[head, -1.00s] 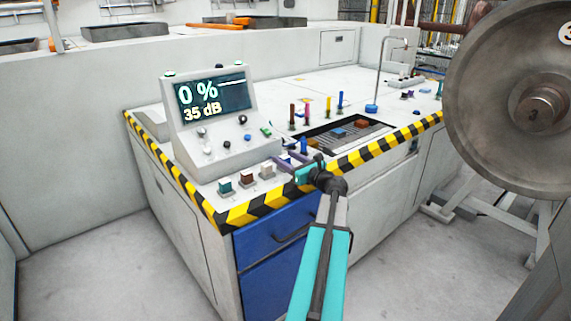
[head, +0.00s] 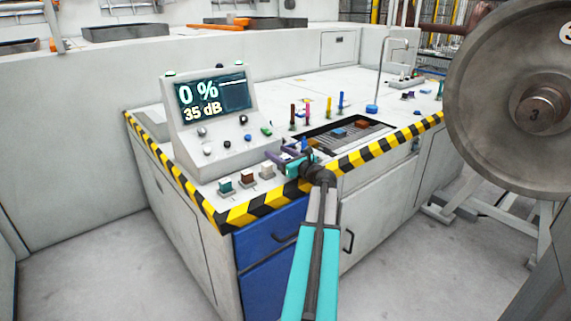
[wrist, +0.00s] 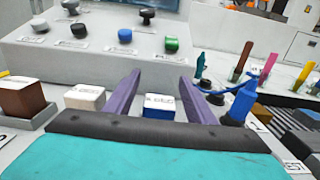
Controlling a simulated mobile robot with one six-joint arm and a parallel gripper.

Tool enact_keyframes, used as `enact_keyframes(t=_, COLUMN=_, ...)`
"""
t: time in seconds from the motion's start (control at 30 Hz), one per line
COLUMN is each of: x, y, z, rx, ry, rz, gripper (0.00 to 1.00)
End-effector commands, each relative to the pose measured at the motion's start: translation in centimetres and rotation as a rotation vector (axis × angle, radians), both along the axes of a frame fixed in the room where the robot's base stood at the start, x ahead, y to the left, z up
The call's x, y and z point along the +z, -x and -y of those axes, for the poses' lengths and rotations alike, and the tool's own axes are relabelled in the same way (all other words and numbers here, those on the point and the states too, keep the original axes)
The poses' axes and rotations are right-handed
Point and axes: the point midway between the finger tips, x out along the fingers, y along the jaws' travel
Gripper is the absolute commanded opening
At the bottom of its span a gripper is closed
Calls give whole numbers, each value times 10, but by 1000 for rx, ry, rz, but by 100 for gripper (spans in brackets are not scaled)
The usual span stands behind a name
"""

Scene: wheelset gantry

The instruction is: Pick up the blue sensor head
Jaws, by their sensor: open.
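The blue sensor head, a small blue block with a pale labelled top (wrist: 160,106), stands in the wrist view between the two purple fingers of my gripper (wrist: 160,82). The gripper is open, with a finger on each side of the block and visible gaps. In the head view my gripper (head: 281,156) reaches over the console's front edge, and I cannot make out the blue block there. A white block (head: 267,171), a brown block (head: 246,180) and a teal block (head: 224,186) stand in a row to its left.
A sloped control box with a screen (head: 212,95) and knobs stands behind the blocks. A blue upright probe (wrist: 240,103) with a cable stands close to the right finger. A recessed tray (head: 350,131) and coloured pegs lie right. A large wheel (head: 500,120) is at far right.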

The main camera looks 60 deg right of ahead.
Motion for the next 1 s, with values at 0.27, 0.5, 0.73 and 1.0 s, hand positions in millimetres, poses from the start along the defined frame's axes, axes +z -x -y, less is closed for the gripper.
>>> enact_keyframes(t=0.27, x=0, y=1, z=0, rx=0, ry=0, rz=0, gripper=43)
enact_keyframes(t=0.5, x=0, y=1, z=0, rx=-1, ry=0, rz=0, gripper=3)
enact_keyframes(t=0.73, x=0, y=1, z=1, rx=-1, ry=0, rz=0, gripper=3)
enact_keyframes(t=1.0, x=13, y=1, z=1, rx=-1, ry=0, rz=1, gripper=3)
